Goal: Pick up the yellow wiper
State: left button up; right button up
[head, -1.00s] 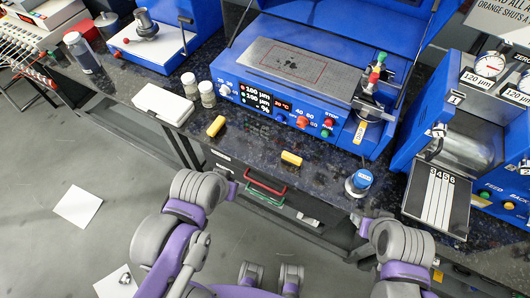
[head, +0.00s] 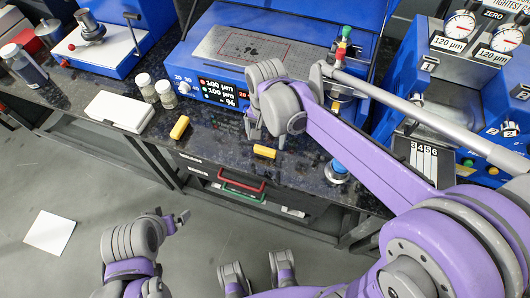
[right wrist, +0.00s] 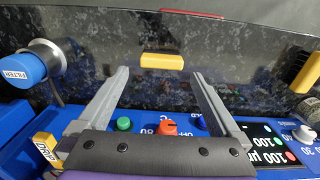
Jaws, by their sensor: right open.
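Two small yellow blocks lie on the dark speckled counter, and I cannot tell which is the wiper. One yellow block (head: 265,151) lies near the counter's front edge. The other yellow block (head: 180,127) lies to its left. My right gripper (head: 266,138) is open and empty above the counter, just behind the nearer block. In the right wrist view, my right gripper (right wrist: 159,75) has its fingers spread, with one yellow block (right wrist: 162,61) ahead between the fingertips and the other (right wrist: 306,74) at the right edge. My left gripper (head: 176,217) is low, in front of the counter.
A blue machine (head: 215,85) with knobs stands close behind my right gripper. A blue-capped filter jar (head: 337,170) is to the right. A white box (head: 119,111) and two small jars (head: 164,93) are to the left. A red drawer handle (head: 242,185) is below the counter edge.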

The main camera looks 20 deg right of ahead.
aim_at(265, 149)
jog(key=f, duration=0.8)
jog(key=shift+w+b, duration=0.2)
jog(key=shift+b, duration=0.15)
jog(key=shift+c, duration=0.2)
jog(key=shift+r, duration=0.1)
jog(key=c, duration=1)
jog(key=shift+c, duration=0.2)
notch_tip(265, 149, up, 10)
jog(key=shift+f+p, duration=0.1)
jog(key=shift+p, duration=0.45)
jog(key=shift+s, duration=0.1)
